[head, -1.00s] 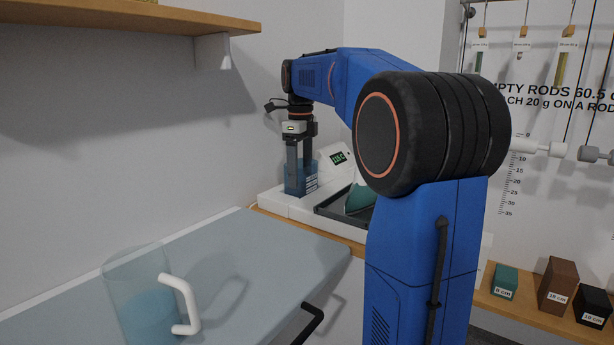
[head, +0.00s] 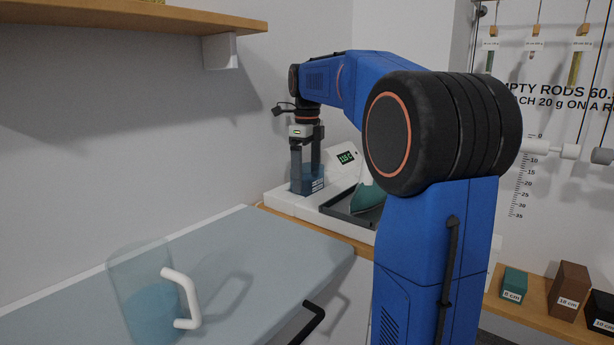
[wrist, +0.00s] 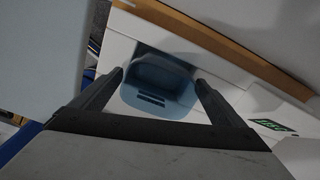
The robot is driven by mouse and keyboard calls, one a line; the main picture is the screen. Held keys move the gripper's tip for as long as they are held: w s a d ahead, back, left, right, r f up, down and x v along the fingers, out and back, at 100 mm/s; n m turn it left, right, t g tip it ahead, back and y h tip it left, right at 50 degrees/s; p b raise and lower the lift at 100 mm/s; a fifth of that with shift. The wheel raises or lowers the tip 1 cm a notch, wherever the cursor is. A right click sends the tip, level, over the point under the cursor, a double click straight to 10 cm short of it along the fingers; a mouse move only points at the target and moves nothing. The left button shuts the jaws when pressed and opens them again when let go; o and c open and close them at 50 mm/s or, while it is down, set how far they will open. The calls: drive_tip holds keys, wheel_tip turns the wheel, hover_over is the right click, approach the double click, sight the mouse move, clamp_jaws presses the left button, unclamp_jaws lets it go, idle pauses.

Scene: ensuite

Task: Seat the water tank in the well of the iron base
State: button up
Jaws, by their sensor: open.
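The water tank (head: 309,186), a translucent blue box, stands upright at the left end of the white iron base (head: 282,201). The wrist view shows the tank (wrist: 158,90) from above. My gripper (head: 306,176) points down over it, jaws open, with one finger on each side of the tank. In the wrist view the gripper (wrist: 157,82) has small gaps or light contact at the tank's sides; I cannot tell which. A dark patch (wrist: 143,50) shows at the tank's far edge, well opening or shadow. The tank's depth in the well is hidden.
A teal iron (head: 367,197) rests on the dark plate right of the tank, near a display (head: 346,158). A clear jug (head: 150,300) with a white handle stands on the grey board (head: 235,255) in front. A wall shelf (head: 130,22) hangs upper left.

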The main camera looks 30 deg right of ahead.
wheel_tip(320, 180, up, 12)
idle(0.5)
drive_tip(key=shift+s, duration=0.1)
idle(0.4)
